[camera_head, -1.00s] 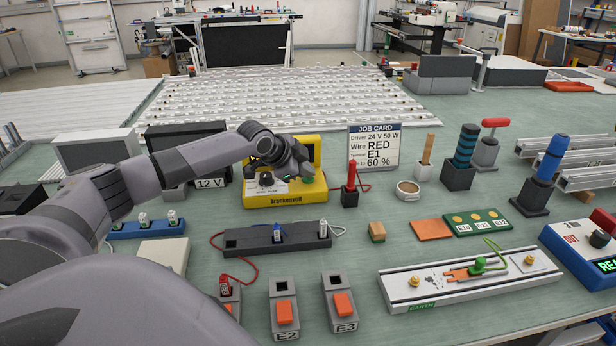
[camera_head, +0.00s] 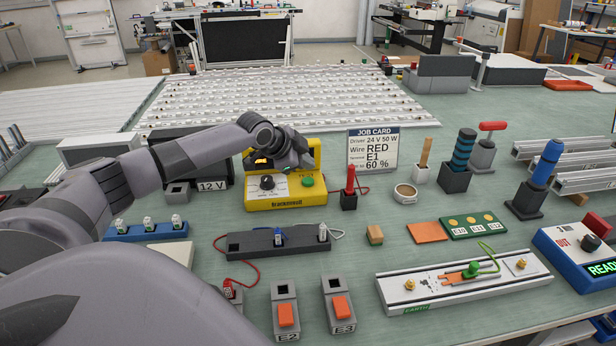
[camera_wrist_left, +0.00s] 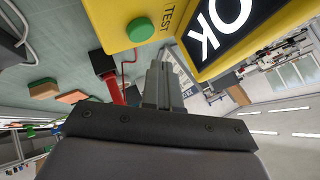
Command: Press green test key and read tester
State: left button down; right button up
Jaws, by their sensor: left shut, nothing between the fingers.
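The yellow tester (camera_head: 285,203) stands at mid-table, with a black knob and the green test key (camera_head: 307,181) on its sloped front. In the left wrist view the green key (camera_wrist_left: 140,30) sits beside the word TEST, apart from my fingers. The tester's screen (camera_wrist_left: 225,25) there shows a large white OK, cut off by the frame edge. In the head view my arm hides much of the screen; an orange glow shows at its left. My left gripper (camera_wrist_left: 158,72) is shut and empty, close in front of the tester's upper part, above the key.
A red-handled tool in a black block (camera_head: 349,200) stands right of the tester. The job card (camera_head: 373,150) behind reads RED, E1, 60 %. A dark terminal bar (camera_head: 250,246) and grey E2 and E3 blocks lie in front. A blue box (camera_head: 575,255) at right shows READY.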

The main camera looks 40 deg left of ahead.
aim_at(306, 182)
pick_arm(q)
jog(key=shift+r, duration=1.65)
